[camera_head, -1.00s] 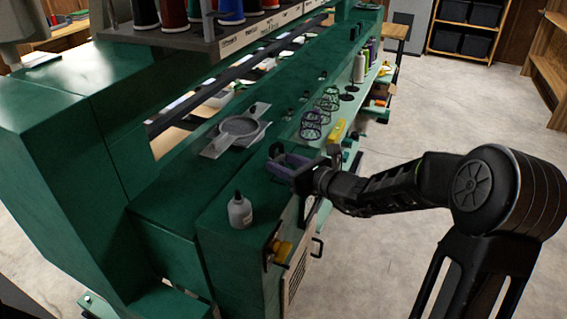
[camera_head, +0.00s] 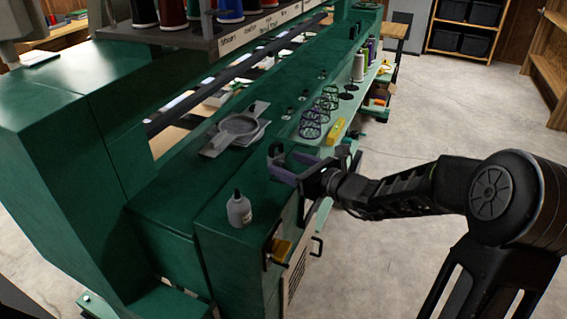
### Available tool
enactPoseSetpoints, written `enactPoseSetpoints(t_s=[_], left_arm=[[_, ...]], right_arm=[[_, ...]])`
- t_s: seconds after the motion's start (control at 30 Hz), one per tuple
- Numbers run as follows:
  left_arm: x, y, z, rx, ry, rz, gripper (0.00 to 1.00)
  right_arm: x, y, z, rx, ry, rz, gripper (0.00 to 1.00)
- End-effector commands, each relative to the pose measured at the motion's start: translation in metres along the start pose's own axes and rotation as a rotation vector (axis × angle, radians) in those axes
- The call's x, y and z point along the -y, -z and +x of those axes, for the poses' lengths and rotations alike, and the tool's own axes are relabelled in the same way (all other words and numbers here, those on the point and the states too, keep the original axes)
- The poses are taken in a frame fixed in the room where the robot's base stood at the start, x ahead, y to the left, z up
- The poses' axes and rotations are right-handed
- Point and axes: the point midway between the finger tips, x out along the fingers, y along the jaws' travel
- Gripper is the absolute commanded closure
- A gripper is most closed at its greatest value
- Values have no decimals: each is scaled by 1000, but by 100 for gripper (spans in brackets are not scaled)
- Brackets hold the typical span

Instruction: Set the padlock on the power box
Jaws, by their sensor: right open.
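My right gripper (camera_head: 284,162) is open above the green machine top near its front edge. Its fingers point left, and a small dark loop shows at their tips. I cannot tell whether this loop is part of the gripper or the padlock's shackle. I do not clearly see a padlock elsewhere. What looks like the power box (camera_head: 276,246), a dark plate with a yellow handle, is on the machine's front side, below and slightly left of the gripper. My left gripper is not in view.
A grey bottle (camera_head: 239,210) stands on the machine top, left of and nearer than the gripper. A grey round-framed part (camera_head: 238,127) lies behind it. Purple wire holders (camera_head: 312,122) and a yellow block (camera_head: 335,131) lie farther along. The floor at right is clear.

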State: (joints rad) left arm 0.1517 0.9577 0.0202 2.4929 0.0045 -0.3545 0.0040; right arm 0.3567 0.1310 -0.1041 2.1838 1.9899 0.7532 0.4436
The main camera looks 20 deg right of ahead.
Motion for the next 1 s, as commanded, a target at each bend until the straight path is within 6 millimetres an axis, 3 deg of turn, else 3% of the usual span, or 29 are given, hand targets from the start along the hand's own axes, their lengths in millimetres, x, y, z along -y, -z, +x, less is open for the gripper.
enactPoseSetpoints(t_s=[0.3, 0.43, 0.6, 1.0], left_arm=[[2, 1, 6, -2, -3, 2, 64], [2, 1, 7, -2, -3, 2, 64], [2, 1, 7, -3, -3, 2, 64], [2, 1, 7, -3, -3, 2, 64]], right_arm=[[0, 0, -67, 2, 3, -2, 37], [0, 0, -85, 2, 1, -2, 37], [0, 0, -94, 0, 0, 0, 37], [0, 0, -94, 0, -1, 0, 37]])
